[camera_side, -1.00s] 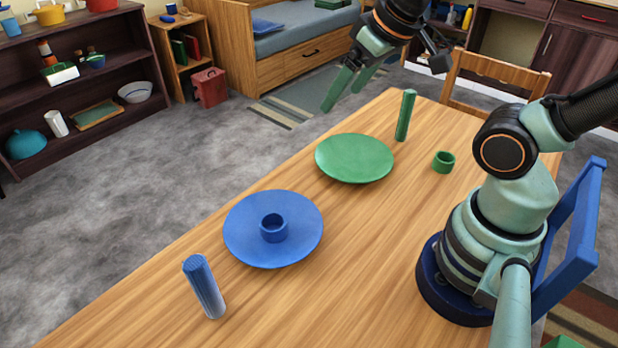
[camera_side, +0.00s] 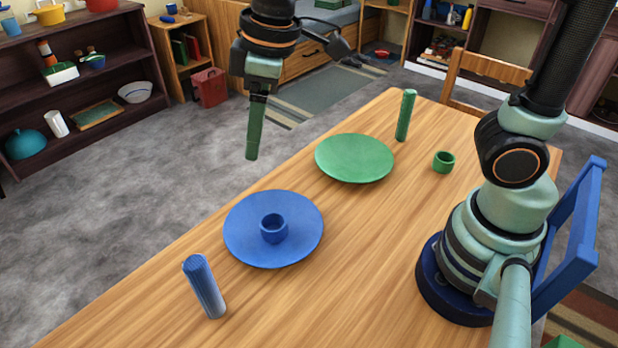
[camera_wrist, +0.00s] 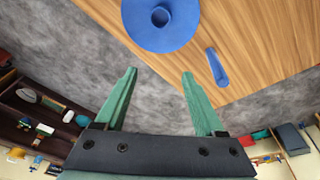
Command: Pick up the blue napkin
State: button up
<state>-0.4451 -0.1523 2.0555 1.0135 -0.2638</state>
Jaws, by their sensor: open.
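The blue napkin (camera_side: 205,287) is a rolled, ribbed cylinder standing on the wooden table in front of the blue plate, at the lower left in the side view. In the wrist view the napkin (camera_wrist: 217,67) is right of centre, near the table's edge. My gripper (camera_side: 252,157) is high up, left of the green plate, with its fingers pointing down. In the wrist view my gripper (camera_wrist: 160,72) is open and empty, its two green fingers apart. The napkin is beyond and to the right of the fingertips there.
A blue plate (camera_side: 243,245) holds a blue ring (camera_side: 273,229). A green plate (camera_side: 354,158), a green rolled napkin (camera_side: 405,116) and a green ring (camera_side: 443,161) are further back. Bare table (camera_side: 330,270) lies right of the blue plate. A blue chair (camera_side: 575,230) stands at right.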

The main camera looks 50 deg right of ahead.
aim_at(205, 287)
jog(key=s+a+f+n, duration=0.1)
jog(key=a+f+n, duration=0.1)
jog(key=a, duration=0.3)
jog(key=s+a+f+n+g, duration=0.1)
jog(key=a+f+n, duration=0.1)
jog(key=a, duration=0.3)
jog(key=s+a+f+n+g+h, duration=0.1)
jog(key=a+f+n, duration=0.1)
jog(key=a, duration=0.3)
jog(key=shift+s+a+f+n, duration=0.15)
jog(key=shift+f+n, duration=0.1)
jog(key=shift+n, duration=0.05)
jog(key=shift+s+a+f, duration=0.1)
jog(key=shift+a+f, duration=0.05)
jog(key=shift+f, duration=0.1)
notch_tip(205, 287, down, 6)
jog(key=shift+f, duration=0.25)
jog(key=shift+w+a+f, duration=0.15)
jog(key=shift+f, duration=1.2)
jog(key=shift+w+a+f, duration=0.1)
jog(key=shift+a+f, duration=0.05)
jog(key=shift+f, duration=1.15)
grip_shut()
